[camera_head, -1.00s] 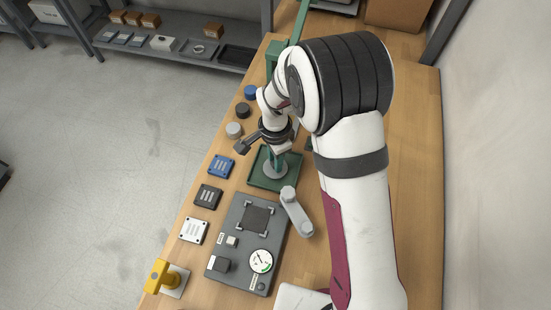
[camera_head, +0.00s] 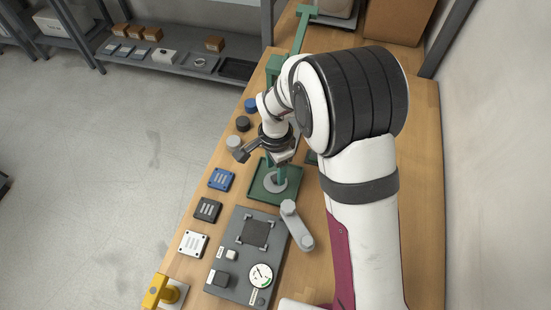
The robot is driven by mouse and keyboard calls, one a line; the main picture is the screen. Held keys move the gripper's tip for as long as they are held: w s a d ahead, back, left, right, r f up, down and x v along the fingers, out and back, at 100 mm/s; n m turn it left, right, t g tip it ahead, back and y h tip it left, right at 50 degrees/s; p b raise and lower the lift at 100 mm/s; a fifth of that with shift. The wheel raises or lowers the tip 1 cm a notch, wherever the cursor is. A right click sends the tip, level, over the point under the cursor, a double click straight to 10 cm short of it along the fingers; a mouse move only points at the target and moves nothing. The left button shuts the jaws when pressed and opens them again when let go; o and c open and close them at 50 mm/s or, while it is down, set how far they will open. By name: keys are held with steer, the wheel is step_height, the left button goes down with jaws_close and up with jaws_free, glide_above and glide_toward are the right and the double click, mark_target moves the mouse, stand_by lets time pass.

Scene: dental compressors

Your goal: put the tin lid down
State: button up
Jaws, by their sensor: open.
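A grey round disc, which looks like the tin lid (camera_head: 274,184), lies flat in the shallow green tray (camera_head: 258,196) on the wooden bench. My gripper (camera_head: 279,172) points down over the disc, with its green fingers near the disc's far part. The fingers are open, but small and partly hidden by the wrist. I cannot tell whether a fingertip still touches the disc.
A grey panel with a gauge (camera_head: 261,275) lies in front of the tray, with a light grey lever part (camera_head: 297,226) beside it. Blue (camera_head: 221,180), black (camera_head: 208,210) and white (camera_head: 193,244) blocks line the left. Round pucks (camera_head: 242,123) stand farther back. A yellow-handled tool (camera_head: 160,291) is at front left.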

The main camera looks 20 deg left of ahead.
step_height(320, 180, up, 9)
steer(key=s+d+r+n, duration=0.1)
steer(key=s+d+r, duration=0.55)
steer(key=d, duration=0.35)
steer(key=s+d+n+y, duration=0.1)
steer(key=s+d, duration=0.2)
steer(key=s, duration=0.4)
steer(key=s+d+r+n, duration=0.1)
steer(key=s+d, duration=0.3)
steer(key=s, duration=0.3)
steer(key=shift+d+y, duration=0.3)
steer(key=shift+y, duration=0.1)
